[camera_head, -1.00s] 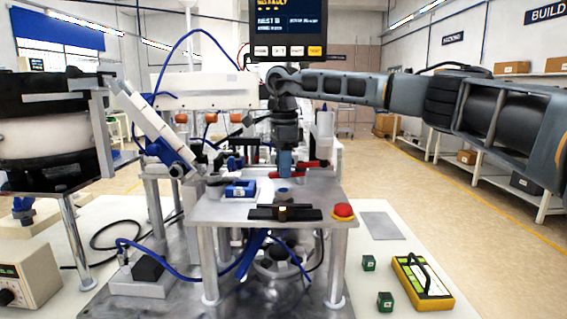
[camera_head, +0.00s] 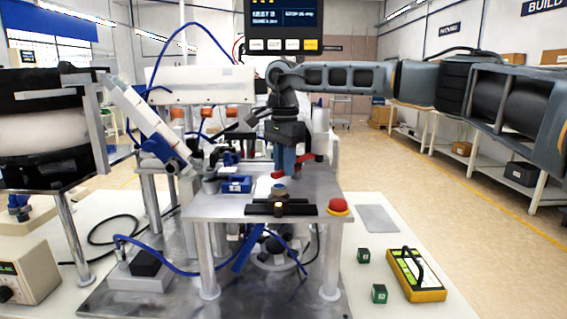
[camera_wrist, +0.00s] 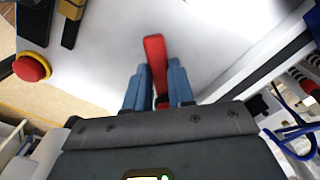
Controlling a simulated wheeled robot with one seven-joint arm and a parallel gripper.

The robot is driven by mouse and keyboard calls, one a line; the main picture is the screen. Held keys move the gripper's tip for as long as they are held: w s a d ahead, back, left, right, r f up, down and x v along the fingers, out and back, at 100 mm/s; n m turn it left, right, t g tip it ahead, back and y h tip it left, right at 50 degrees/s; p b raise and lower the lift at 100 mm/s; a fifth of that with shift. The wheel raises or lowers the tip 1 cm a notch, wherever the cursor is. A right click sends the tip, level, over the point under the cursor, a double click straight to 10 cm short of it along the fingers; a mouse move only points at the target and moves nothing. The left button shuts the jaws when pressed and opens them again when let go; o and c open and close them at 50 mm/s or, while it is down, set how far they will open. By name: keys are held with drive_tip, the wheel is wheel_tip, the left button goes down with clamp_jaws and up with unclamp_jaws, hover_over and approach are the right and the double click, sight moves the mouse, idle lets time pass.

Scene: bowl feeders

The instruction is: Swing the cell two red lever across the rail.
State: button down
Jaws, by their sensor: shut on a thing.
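The red lever (camera_wrist: 155,55) shows in the wrist view as a flat red bar. Its near end lies between the two blue fingers of my gripper (camera_wrist: 160,88), which is shut on it. In the head view my gripper (camera_head: 287,172) points down over the metal plate, right of its middle. There the lever is mostly hidden, with a small red part (camera_head: 278,175) showing beside the fingers. The rail under the lever cannot be made out clearly.
A red mushroom button (camera_head: 338,206) and a black bar (camera_head: 280,209) stand at the plate's front edge (camera_head: 225,216). A blue block (camera_head: 236,185) sits left of my gripper. A feeder bowl (camera_head: 45,125) stands at left. A yellow-cased device (camera_head: 416,275) lies on the table at right.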

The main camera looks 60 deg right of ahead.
idle(0.3)
drive_tip(key=c, duration=1)
unclamp_jaws()
drive_tip(key=shift+o, duration=0.2)
drive_tip(key=shift+r, duration=3.95)
